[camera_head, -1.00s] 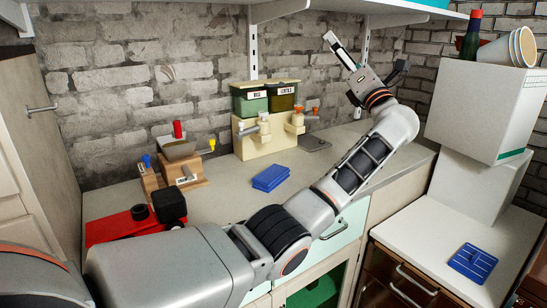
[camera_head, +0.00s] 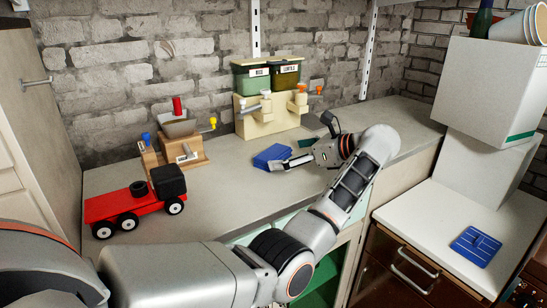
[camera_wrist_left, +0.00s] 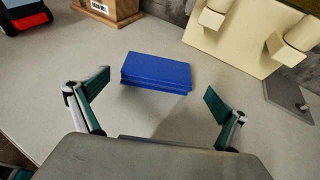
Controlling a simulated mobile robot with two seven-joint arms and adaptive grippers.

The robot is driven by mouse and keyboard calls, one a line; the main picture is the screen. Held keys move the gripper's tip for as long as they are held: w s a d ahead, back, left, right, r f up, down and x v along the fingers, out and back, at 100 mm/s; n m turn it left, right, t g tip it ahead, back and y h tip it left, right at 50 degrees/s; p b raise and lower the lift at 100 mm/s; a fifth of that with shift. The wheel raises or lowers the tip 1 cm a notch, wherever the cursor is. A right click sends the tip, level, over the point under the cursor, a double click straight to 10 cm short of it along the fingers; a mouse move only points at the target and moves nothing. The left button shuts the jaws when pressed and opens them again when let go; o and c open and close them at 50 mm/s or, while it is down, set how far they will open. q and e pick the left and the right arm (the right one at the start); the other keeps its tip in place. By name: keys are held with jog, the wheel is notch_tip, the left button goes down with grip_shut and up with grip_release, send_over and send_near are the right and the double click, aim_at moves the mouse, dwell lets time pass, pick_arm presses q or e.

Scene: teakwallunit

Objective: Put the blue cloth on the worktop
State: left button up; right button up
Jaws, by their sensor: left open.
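The blue cloth (camera_head: 270,155), a folded flat stack, lies on the grey worktop (camera_head: 235,190) in front of the cream dispenser stand. In the left wrist view the blue cloth (camera_wrist_left: 157,72) is whole and unheld, just ahead of the spread fingers. My left gripper (camera_head: 303,145) is low over the worktop to the right of the cloth, and one finger overlaps its edge in the head view. The left gripper (camera_wrist_left: 152,103) is open and empty between its fingers. My right gripper is not in view.
A red toy truck (camera_head: 136,203) stands at the left. A wooden grinder (camera_head: 182,150) and the dispenser stand (camera_head: 270,120) stand along the back. A flat blue piece (camera_head: 475,246) lies on the white counter (camera_head: 440,225), beside stacked white boxes (camera_head: 490,90).

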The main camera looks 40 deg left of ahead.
aim_at(276, 152)
pick_arm(q)
jog(key=x, duration=0.2)
jog(key=r+x, duration=0.1)
jog(key=x, duration=0.1)
jog(key=shift+s+a+f, duration=0.15)
jog(key=shift+s+a, duration=0.05)
jog(key=shift+a, duration=0.2)
jog(key=shift+a+f, duration=0.15)
jog(key=shift+a, duration=0.05)
jog(key=c, duration=1.1)
notch_tip(276, 152, up, 20)
jog(key=p, duration=0.1)
jog(key=shift+p, duration=0.35)
